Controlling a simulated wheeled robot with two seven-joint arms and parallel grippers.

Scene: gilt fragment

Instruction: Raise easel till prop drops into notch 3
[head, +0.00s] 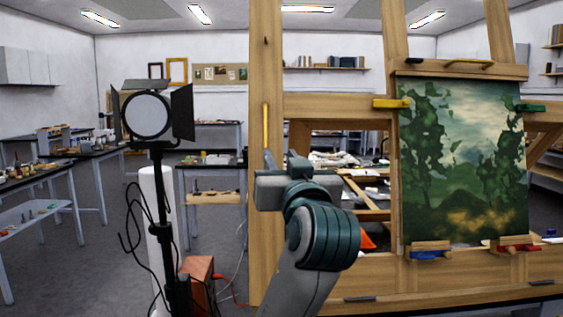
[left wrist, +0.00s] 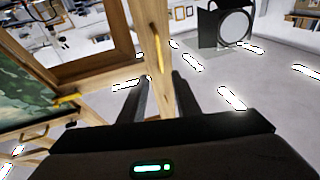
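The wooden easel (head: 470,270) stands at the right, its left upright (head: 264,60) close behind my left gripper (head: 282,178). A landscape painting (head: 462,160) rests on its lower ledge. A slim yellow bar (head: 266,127) lies along the left upright. In the left wrist view, the upright (left wrist: 165,85) shows between and beyond the two spread fingers of my left gripper (left wrist: 161,80), with the yellow bar (left wrist: 157,45) ahead of the tips. The gripper is open and empty; contact with the wood cannot be told. The prop and notches cannot be made out. My right gripper is out of view.
A studio lamp (head: 149,115) on a stand is left of the easel, with loose cables and an orange-brown box (head: 198,280) near its foot. Workbenches (head: 208,175) with small items stand behind. Yellow (head: 391,103) and green (head: 531,108) clips flank the painting.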

